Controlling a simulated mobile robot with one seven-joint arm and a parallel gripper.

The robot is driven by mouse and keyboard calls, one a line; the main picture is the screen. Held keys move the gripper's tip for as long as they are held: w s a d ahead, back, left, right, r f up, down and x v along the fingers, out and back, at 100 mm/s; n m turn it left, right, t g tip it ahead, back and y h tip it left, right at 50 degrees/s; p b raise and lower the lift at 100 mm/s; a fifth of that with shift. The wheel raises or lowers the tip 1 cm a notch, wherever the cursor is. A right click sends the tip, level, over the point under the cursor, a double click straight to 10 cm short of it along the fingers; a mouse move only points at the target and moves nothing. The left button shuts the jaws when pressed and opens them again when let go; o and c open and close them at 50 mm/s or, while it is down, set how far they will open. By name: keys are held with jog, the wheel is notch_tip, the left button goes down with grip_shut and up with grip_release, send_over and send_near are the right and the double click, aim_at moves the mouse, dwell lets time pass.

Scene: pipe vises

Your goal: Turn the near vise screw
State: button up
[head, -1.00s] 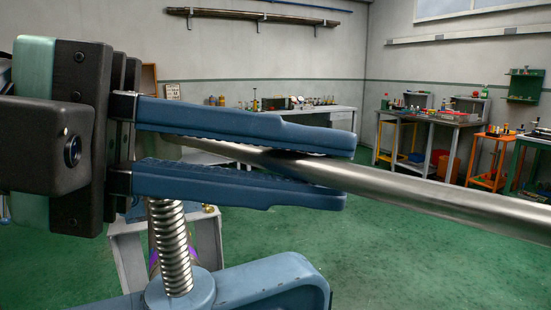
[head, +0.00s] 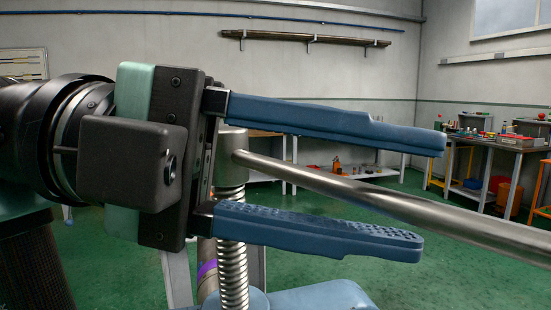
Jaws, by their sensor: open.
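The near vise screw (head: 233,265) is an upright threaded steel rod with a plain round head (head: 232,157) on top. A polished steel handle bar (head: 470,225) runs from the head towards the lower right and out of the picture. My gripper (head: 431,194) is open, with one blue finger above the bar and one below it. Gaps show between the bar and both fingers along most of their length. The gripper's palm and camera housing hide what lies left of the screw head.
The blue vise body (head: 325,297) shows at the bottom edge, under the fingers. Workbenches with tools, one of them at the right (head: 508,143), stand along the far walls. The green floor (head: 385,280) between is clear.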

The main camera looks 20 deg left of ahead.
jog(key=v, duration=1.3)
